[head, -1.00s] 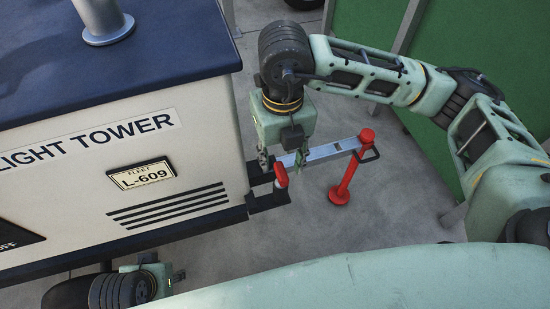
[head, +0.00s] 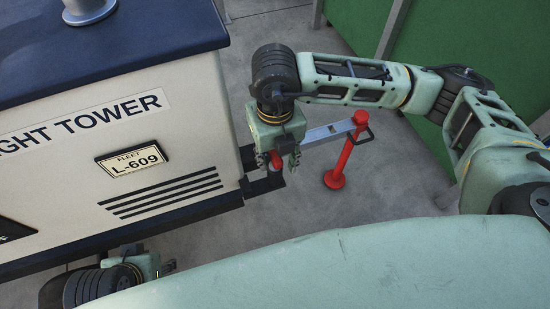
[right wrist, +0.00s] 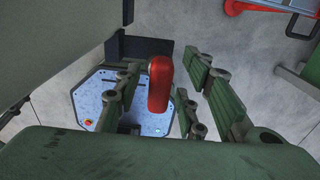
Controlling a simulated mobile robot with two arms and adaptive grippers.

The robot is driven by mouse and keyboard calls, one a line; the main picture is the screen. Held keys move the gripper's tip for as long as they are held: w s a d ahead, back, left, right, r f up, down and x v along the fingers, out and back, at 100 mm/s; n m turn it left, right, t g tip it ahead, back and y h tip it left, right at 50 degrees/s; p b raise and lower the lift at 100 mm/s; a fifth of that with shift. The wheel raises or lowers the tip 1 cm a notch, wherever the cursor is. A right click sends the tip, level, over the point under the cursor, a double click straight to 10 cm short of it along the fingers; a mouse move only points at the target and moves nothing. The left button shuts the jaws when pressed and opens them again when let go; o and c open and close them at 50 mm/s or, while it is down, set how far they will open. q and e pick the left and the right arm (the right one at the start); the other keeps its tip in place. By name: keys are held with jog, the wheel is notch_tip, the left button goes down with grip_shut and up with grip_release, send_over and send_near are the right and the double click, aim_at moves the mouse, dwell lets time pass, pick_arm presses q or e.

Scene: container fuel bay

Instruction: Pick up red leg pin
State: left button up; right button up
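The red leg pin (head: 276,160) stands at the dark bracket on the lower corner of the light tower, with its rounded red grip up. In the right wrist view the red grip (right wrist: 160,84) shows between the green fingers. My right gripper (head: 275,164) is open and points down, one finger on each side of the pin. In the right wrist view gaps show beside the grip, so it does not look clamped. The pin's lower part is hidden. My left gripper (head: 167,267) is low at the left beside the tower; its finger opening is unclear.
The light tower (head: 150,205) fills the left. A silver outrigger beam (head: 326,134) runs right from the gripper to a red jack post (head: 342,160) with a round foot. Green panels (head: 455,60) stand behind. Concrete floor is open around the post.

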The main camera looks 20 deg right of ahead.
grip_shut()
jog(key=shift+r, duration=0.15)
jog(key=shift+w+r, duration=0.1)
jog(key=shift+r, duration=0.25)
notch_tip(320, 180, up, 8)
jog(key=shift+f+p, duration=0.15)
jog(key=shift+p, duration=0.7)
pick_arm(q)
jog(key=shift+x, duration=2.75)
pick_arm(e)
jog(key=shift+r, duration=0.7)
pick_arm(q)
jog(key=shift+s+d, duration=0.1)
jog(key=shift+s, duration=0.1)
